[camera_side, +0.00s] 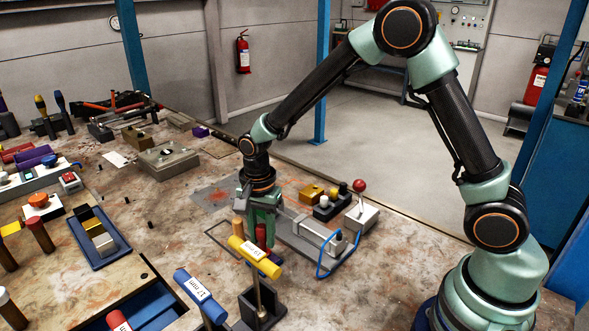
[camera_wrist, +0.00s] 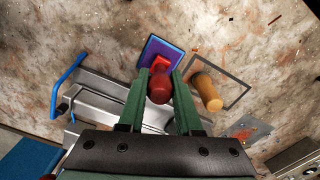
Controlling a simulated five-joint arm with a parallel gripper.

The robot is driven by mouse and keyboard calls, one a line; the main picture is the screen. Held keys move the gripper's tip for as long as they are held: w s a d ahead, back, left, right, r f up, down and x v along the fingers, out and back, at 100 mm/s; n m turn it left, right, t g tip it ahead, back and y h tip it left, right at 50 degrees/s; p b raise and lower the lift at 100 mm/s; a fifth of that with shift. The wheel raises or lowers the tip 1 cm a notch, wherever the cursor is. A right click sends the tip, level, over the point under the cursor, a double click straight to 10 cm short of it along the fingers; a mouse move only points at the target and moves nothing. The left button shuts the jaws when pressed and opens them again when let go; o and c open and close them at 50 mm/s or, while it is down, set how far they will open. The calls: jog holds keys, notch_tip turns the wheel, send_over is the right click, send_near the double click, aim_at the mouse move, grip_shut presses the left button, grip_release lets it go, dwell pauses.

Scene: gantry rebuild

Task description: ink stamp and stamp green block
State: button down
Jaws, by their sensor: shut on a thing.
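My gripper (camera_side: 262,222) points down and is shut on a stamp with a dark red handle (camera_wrist: 158,90) and a brighter red base (camera_wrist: 161,62). The handle stands between the green fingers (camera_wrist: 158,76) in the wrist view. The red base overlaps the edge of a blue-purple ink pad (camera_wrist: 152,47); I cannot tell whether it touches. In the side view a yellow T-handle partly hides the pad (camera_side: 270,269) and the stamp (camera_side: 261,236). I cannot make out a green block in either view.
A wooden-handled stamp (camera_wrist: 207,92) stands close beside the gripper, by a dark square outline (camera_wrist: 248,90). The yellow T-handle (camera_side: 254,257) stands in front. A blue tray (camera_side: 77,238) holds black, yellow and white blocks.

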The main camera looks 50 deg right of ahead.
jog(key=shift+f, duration=0.6)
dwell(1.5)
jog(key=shift+r, duration=3.6)
jog(key=w+d+r, duration=0.2)
jog(key=w+d, duration=1)
jog(key=shift+w+a+f, duration=0.1)
jog(key=shift+a+f, duration=0.05)
jog(key=shift+f, duration=1.15)
jog(key=shift+w+a+f, duration=0.1)
jog(key=shift+a+f, duration=0.05)
jog(key=shift+f, duration=1.1)
jog(key=shift+f, duration=0.55)
